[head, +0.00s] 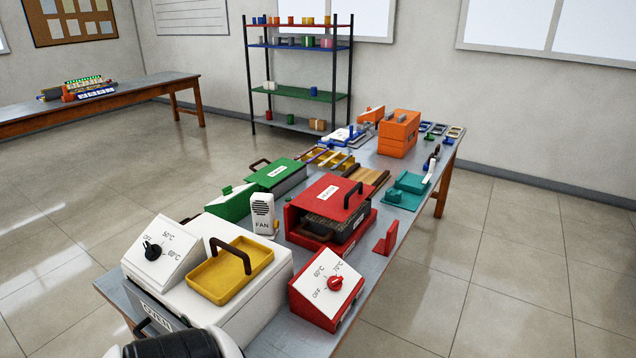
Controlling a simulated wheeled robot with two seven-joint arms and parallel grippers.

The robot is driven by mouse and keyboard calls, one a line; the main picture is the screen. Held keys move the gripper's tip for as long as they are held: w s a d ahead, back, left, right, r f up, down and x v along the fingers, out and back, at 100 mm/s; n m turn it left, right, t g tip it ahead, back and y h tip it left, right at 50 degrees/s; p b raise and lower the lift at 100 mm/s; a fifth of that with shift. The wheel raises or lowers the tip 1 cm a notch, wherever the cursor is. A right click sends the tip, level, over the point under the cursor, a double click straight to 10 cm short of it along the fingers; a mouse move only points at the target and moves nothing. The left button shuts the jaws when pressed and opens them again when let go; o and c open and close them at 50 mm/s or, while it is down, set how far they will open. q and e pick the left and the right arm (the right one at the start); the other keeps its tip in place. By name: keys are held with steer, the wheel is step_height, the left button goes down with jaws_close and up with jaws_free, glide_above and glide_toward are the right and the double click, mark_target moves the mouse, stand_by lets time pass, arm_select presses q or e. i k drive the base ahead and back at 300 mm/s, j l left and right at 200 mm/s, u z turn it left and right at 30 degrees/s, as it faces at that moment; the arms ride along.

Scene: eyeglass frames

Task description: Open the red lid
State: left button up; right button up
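The red lid (318,207) sits flat over the top of a red and dark box in the middle of the table in the head view. It has a white label and a black upright handle (353,192) near its right side. Under it a dark body (349,232) shows, with red walls around it. I cannot tell whether the lid rests fully on the body. Neither of my grippers is in view. A black and white part of my own body shows at the bottom edge, left of the middle.
A white oven (263,300) with a yellow tray (232,272) stands in front left. A red dial box (330,285) is in front, a white fan (263,214) left, a green lidded box (275,175) behind left. An orange case (398,134) stands farther back. Floor right of the table is clear.

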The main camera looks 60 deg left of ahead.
mark_target(335, 197)
steer(key=u, duration=1.75)
